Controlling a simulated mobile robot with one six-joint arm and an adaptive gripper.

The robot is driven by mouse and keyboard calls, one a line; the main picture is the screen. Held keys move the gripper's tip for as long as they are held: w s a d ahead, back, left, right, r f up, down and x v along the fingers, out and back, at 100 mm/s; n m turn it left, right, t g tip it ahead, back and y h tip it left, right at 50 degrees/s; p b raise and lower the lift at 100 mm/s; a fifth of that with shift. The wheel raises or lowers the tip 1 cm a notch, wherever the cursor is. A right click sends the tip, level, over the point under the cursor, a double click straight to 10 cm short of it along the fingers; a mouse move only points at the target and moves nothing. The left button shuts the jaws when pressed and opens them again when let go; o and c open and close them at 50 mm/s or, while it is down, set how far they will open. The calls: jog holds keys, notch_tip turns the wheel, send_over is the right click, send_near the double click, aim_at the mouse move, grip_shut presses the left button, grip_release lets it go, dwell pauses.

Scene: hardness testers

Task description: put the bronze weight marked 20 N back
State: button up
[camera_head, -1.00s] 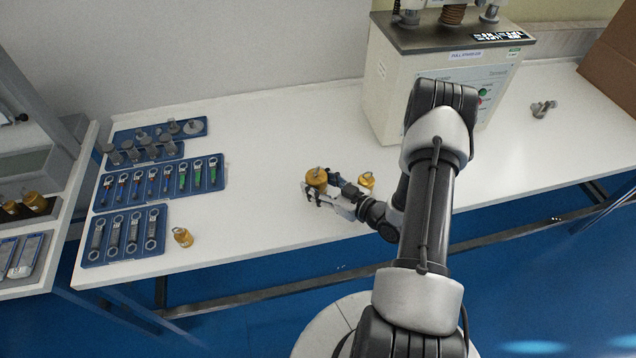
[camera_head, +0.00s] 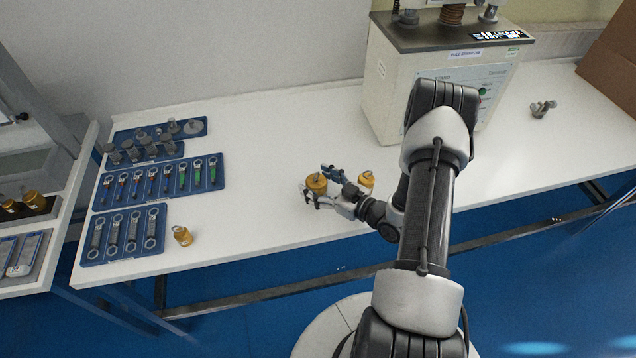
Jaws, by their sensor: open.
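Three bronze weights stand on the white table; their markings are too small to read. The largest bronze weight (camera_head: 316,183) is at the tips of my gripper (camera_head: 318,187), which is open with its fingers about the weight. A second bronze weight (camera_head: 366,179) stands just right of my gripper, close to its body. A third, smaller bronze weight (camera_head: 182,236) stands alone near the table's front left. More bronze weights (camera_head: 33,201) sit in a dark holder (camera_head: 50,210) on the side shelf at far left.
Blue trays with ring-ended tools (camera_head: 218,170) and grey pieces (camera_head: 207,127) cover the table's left end. A large tester (camera_head: 385,90) stands behind my arm. A small metal part (camera_head: 543,108) lies at right. The table (camera_head: 262,150) is clear between trays and gripper.

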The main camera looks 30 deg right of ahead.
jog(key=shift+s+a+f, duration=0.15)
jog(key=shift+s+f, duration=0.05)
jog(key=shift+f, duration=0.35)
jog(key=shift+r+p, duration=0.35)
jog(key=shift+p, duration=0.15)
jog(key=shift+s+d+r+p, duration=0.1)
jog(key=shift+d+r+p, duration=0.1)
jog(key=shift+d+p, duration=0.1)
jog(key=v, duration=0.3)
jog(key=p+v, duration=0.1)
jog(key=v, duration=0.3)
jog(key=p+v, duration=0.1)
jog(key=v, duration=0.3)
jog(key=shift+s+r, duration=0.15)
jog(key=shift+r, duration=0.15)
